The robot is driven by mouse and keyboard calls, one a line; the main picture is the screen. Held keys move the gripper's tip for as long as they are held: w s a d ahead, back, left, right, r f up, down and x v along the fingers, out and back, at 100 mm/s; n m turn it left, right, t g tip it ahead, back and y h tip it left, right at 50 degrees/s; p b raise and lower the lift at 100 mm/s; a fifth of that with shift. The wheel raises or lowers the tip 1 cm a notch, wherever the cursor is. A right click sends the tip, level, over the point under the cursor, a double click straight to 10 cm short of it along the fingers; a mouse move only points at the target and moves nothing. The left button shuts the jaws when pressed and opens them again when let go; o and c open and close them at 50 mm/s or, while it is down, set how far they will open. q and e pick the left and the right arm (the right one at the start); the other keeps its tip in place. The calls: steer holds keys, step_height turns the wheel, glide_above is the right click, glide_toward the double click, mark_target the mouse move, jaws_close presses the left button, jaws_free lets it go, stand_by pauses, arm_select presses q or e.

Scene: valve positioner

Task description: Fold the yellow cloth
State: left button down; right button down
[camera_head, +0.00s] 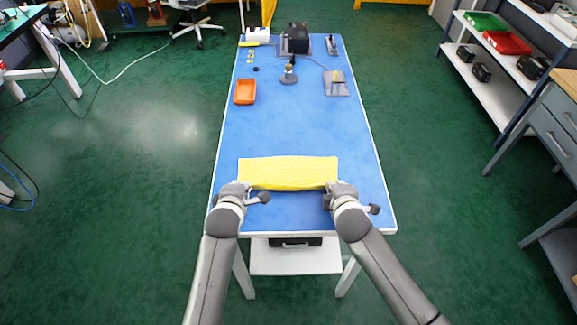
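The yellow cloth (288,172) lies on the near part of the blue table top as a wide, short strip, with its long side running left to right. Its near edge looks thick and slightly rounded. My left gripper (243,188) is at the cloth's near left corner. My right gripper (333,188) is at its near right corner. The fingertips of both are too small and too covered by my own wrists to show whether they grip the cloth.
The blue table (300,125) is bare between the cloth and the far items. An orange tray (245,91) stands at the left edge. A grey metal plate (336,88), a round-based part (288,77) and a black device (298,38) stand farther back.

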arm_select(q)
steer(key=c, duration=2.1)
jaws_free()
arm_select(e)
steer(key=c, duration=2.2)
jaws_free()
arm_select(q)
steer(key=o, duration=0.7)
arm_select(e)
steer(key=o, duration=0.8)
arm_select(q)
steer(key=shift+o, duration=0.2)
arm_select(e)
steer(key=shift+o, duration=0.2)
